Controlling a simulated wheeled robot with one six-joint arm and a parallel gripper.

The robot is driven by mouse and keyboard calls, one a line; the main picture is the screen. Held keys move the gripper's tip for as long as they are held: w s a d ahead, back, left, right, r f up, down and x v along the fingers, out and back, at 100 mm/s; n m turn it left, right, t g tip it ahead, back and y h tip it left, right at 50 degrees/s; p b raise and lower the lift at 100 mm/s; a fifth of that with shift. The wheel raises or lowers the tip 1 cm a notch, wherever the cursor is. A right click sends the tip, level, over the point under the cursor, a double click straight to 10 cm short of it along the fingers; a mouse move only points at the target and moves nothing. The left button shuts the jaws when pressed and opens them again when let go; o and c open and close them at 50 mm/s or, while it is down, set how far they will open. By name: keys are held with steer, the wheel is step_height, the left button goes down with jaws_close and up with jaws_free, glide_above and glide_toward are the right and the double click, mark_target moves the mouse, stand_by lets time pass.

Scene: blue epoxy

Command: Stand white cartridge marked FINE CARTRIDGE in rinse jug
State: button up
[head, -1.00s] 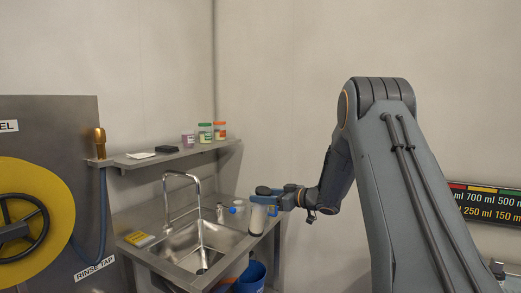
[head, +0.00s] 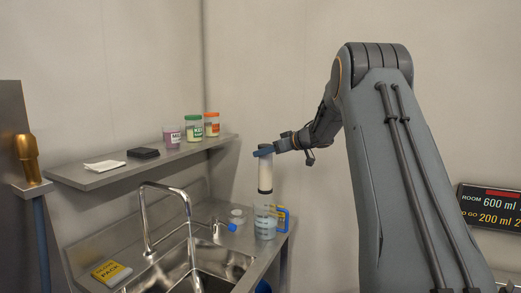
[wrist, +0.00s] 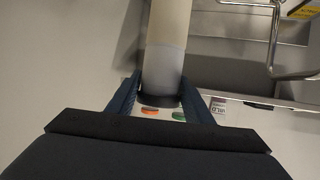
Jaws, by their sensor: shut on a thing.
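The white cartridge (head: 265,174) is a pale upright cylinder with dark bands at its ends; no marking on it is readable. My gripper (head: 264,152) is shut on its upper end. In the wrist view the cartridge (wrist: 167,38) stands out from between the two blue fingers of my gripper (wrist: 158,100). A clear jug (head: 265,226) with faint markings, which I take for the rinse jug, stands on the counter directly below the cartridge in the head view. The cartridge's lower end is close to the jug's top; I cannot tell whether it has entered.
A yellow and blue container (head: 283,218) stands just behind the jug. The sink (head: 205,268) and its tall tap (head: 143,216) are to the left. A small clear dish (head: 238,215) sits nearby. A shelf (head: 120,170) above holds several tubs.

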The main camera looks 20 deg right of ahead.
mark_target(266, 193)
steer(key=shift+f+b, duration=2.15)
steer(key=shift+b, duration=0.8)
steer(key=shift+f+b, duration=1.3)
steer(key=shift+f, duration=5.5)
steer(key=o, duration=1.6)
steer(key=shift+o, duration=0.2)
steer(key=shift+s+d, duration=0.1)
steer(key=b+v, duration=0.1)
steer(key=v, duration=0.7)
